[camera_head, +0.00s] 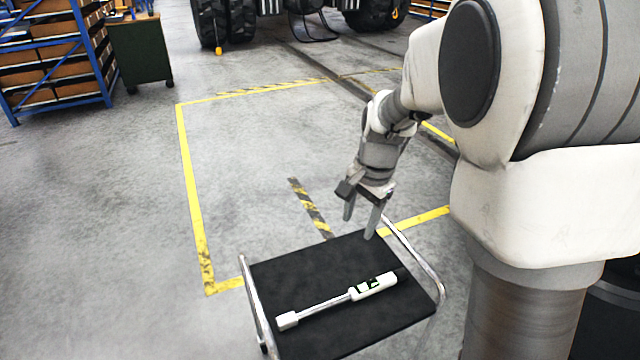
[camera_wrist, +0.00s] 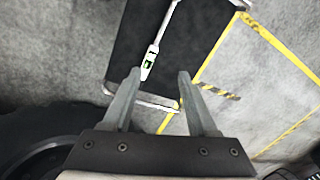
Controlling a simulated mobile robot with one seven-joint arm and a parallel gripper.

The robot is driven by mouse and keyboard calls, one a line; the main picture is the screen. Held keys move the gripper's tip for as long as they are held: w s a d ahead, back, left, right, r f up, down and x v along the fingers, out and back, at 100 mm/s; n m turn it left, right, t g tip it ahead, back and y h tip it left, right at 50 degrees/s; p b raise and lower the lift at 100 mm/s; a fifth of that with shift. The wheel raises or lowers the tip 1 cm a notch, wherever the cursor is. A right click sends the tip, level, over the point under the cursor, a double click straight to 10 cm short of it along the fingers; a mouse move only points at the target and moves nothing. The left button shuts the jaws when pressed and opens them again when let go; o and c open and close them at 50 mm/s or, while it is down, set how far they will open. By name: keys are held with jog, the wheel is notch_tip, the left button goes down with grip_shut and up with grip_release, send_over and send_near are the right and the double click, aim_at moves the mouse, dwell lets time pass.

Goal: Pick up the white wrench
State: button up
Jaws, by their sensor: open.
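The white wrench (camera_head: 334,300) lies on the black top of a small cart (camera_head: 290,267). It has a small white head at the lower left, a thin metal shaft, and a thicker white handle with green and dark markings at the upper right. In the wrist view the wrench (camera_wrist: 155,48) lies beyond the fingertips, its handle end nearest to them, and its far end is cut off by the top edge. My gripper (camera_head: 362,218) is open and empty, above the far right edge of the cart top. Its two fingers (camera_wrist: 160,77) show apart in the wrist view.
Metal tube handles (camera_head: 412,250) rise at the left and right sides of the cart. Yellow tape (camera_head: 190,190) marks the grey floor. A blue shelf rack (camera_head: 60,60) and a green cabinet (camera_head: 141,50) stand at the back left. A large wheeled machine (camera_head: 240,20) stands behind.

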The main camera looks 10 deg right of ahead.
jog(key=w+f+m+g+h+b, duration=0.1)
jog(key=w+f+m+b, duration=0.15)
jog(key=f, duration=0.55)
jog(key=w+f+m+g+b, duration=0.1)
jog(key=w+f+m+b, duration=0.15)
jog(key=f, duration=0.65)
jog(key=n+b, duration=0.1)
jog(key=b, duration=0.2)
send_over(347, 295)
notch_tip(347, 295, down, 12)
jog(key=shift+s+d+r, duration=0.1)
jog(key=shift+s+r, duration=0.05)
jog(key=shift+r, duration=0.05)
notch_tip(347, 295, down, 5)
jog(key=shift+f+b, duration=0.15)
jog(key=shift+b, duration=1.1)
grip_shut()
